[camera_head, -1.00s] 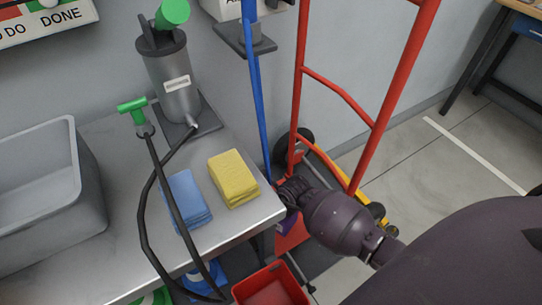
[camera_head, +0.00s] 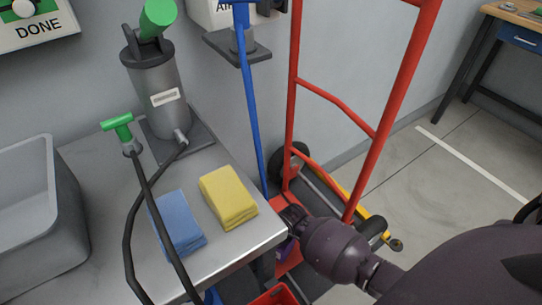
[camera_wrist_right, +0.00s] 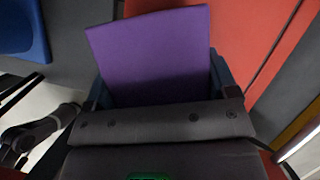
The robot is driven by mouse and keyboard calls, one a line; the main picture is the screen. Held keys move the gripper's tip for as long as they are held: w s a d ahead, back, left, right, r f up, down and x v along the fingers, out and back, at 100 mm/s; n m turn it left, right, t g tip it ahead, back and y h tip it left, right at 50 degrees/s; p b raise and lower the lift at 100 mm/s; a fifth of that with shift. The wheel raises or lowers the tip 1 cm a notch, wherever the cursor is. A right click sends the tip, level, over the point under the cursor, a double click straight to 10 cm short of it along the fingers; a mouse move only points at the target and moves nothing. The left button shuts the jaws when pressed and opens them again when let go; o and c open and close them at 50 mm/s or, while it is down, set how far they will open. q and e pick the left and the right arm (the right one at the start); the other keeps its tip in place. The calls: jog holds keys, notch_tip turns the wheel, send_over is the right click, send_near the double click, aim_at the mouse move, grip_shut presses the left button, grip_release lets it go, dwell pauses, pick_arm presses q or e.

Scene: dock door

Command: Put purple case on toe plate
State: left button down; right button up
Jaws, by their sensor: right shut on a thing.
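The purple case (camera_wrist_right: 155,55) is held between the two fingers of my right gripper (camera_head: 290,220) in the right wrist view. In the head view only a small purple part of the case (camera_head: 287,247) shows below the gripper, beside the bench corner. The toe plate (camera_head: 288,262) is the red plate at the foot of the red hand truck. Its red surface (camera_wrist_right: 262,40) also shows in the wrist view, behind and to the right of the case. I cannot tell whether the case touches the plate. My left gripper is out of view.
The metal bench (camera_head: 250,243) borders the gripper on the left, with blue cloths (camera_head: 178,225), yellow cloths (camera_head: 229,197) and a pump sprayer (camera_head: 155,95). The red hand truck (camera_head: 375,125) stands against the wall.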

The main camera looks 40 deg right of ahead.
jog(key=o, duration=1.2)
jog(key=shift+f, duration=0.1)
jog(key=shift+r, duration=0.3)
jog(key=p+v, duration=0.1)
jog(key=v, duration=0.1)
jog(key=p+v, duration=0.1)
jog(key=v, duration=0.3)
jog(key=shift+w+r+p, duration=0.1)
jog(key=shift+w+p, duration=0.25)
jog(key=shift+p, duration=0.05)
jog(key=p+v, duration=0.2)
jog(key=v, duration=0.3)
jog(key=shift+s, duration=0.15)
jog(key=shift+s+d+r, duration=0.1)
jog(key=shift+s+r, duration=0.15)
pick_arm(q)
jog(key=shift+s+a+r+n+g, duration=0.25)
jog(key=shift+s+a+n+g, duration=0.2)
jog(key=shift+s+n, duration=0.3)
pick_arm(e)
jog(key=shift+s, duration=0.1)
